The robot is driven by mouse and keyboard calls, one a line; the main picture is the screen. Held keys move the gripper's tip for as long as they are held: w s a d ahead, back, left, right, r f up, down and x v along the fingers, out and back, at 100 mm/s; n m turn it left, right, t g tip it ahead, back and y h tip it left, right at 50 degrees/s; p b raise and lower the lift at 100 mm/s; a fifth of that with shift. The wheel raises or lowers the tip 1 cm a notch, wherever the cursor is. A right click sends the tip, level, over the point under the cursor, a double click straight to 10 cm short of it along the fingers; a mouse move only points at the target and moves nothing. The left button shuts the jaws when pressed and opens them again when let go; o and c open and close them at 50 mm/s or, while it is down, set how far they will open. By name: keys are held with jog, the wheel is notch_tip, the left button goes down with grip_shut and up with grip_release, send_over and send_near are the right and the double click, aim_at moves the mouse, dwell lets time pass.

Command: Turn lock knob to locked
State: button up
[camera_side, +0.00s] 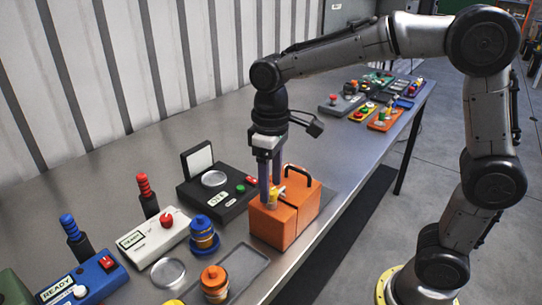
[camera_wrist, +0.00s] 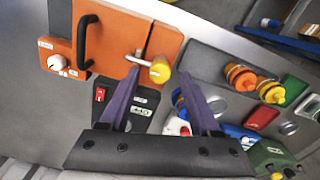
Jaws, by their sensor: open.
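An orange box (camera_side: 284,222) with a black handle stands on the grey bench; it also shows in the wrist view (camera_wrist: 112,35). A yellow knob (camera_wrist: 160,70) on a metal lever sits on its face. A white round knob (camera_wrist: 57,62) with small labels is at the box's other end, past the black handle (camera_wrist: 86,42). I cannot read those labels or tell which knob is the lock knob. My gripper (camera_side: 270,188) is open and points down at the box. In the wrist view its fingertips (camera_wrist: 160,80) lie either side of the yellow knob; contact cannot be told.
A black control box (camera_side: 217,190) with a raised lid stands left of the orange box. A blue-topped cylinder (camera_side: 204,234), an orange-topped cylinder (camera_side: 214,281) and a grey tray (camera_side: 247,264) are near the front. Several small panels lie at the bench's far end.

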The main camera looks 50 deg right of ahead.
aim_at(272, 190)
notch_tip(272, 190, up, 13)
dwell(0.4)
jog(key=shift+d+r, duration=0.1)
jog(key=s+d+m+t, duration=0.15)
jog(key=s+d, duration=0.25)
jog(key=s, duration=0.7)
jog(key=s+d+f+m+t, duration=0.1)
jog(key=s+f+t, duration=0.3)
jog(key=f, duration=0.7)
jog(key=shift+s+d, duration=0.45)
jog(key=shift+s, duration=0.65)
jog(key=shift+o, duration=0.2)
